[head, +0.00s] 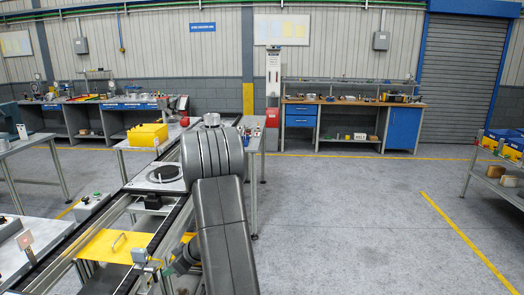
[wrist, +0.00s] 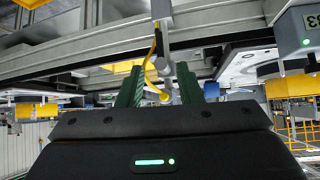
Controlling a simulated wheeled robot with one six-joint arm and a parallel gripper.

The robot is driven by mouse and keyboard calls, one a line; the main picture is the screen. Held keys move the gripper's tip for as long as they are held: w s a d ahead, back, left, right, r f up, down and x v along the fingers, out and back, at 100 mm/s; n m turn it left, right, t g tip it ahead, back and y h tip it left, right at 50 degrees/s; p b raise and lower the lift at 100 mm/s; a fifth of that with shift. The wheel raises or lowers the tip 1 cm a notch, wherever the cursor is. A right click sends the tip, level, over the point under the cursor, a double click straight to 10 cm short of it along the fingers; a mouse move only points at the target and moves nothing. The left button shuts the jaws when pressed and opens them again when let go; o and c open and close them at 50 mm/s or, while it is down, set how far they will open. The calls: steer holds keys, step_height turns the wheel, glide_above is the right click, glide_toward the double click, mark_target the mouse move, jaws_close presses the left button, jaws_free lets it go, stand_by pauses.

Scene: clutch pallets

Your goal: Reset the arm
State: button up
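My arm rises in the front middle of the head view, bent, with its thick dark grey links in front of the conveyor's right side. My gripper (wrist: 160,88) shows in the wrist view as a dark body with two green fingers standing apart. Nothing is clamped between the fingers; a yellow cable and a grey post show behind the gap. A dark round disc (head: 164,173) lies on a light pallet (head: 146,184) on the conveyor, left of my arm.
A yellow box (head: 147,135) stands on a table behind. A workbench (head: 352,122) is at the back wall. The floor (head: 350,215) to the right is clear.

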mark_target(155, 277)
steer(key=x, duration=1.1)
steer(key=shift+a+f, duration=0.2)
steer(key=shift+a, duration=0.15)
steer(key=shift+w+f, duration=0.15)
steer(key=shift+f, duration=0.1)
steer(key=shift+d+r+n+t+b, duration=0.1)
steer(key=shift+n+t+b, duration=0.2)
steer(key=shift+t+b, duration=0.5)
steer(key=shift+w+b, duration=0.25)
steer(key=shift+b, duration=0.85)
steer(key=shift+w+n+t+b, duration=0.1)
steer(key=shift+n+t+b, duration=0.2)
steer(key=shift+b, duration=0.25)
steer(key=shift+r+b, duration=0.15)
steer(key=shift+b, duration=0.15)
steer(key=shift+w+d+r, duration=0.1)
steer(key=shift+r, duration=0.05)
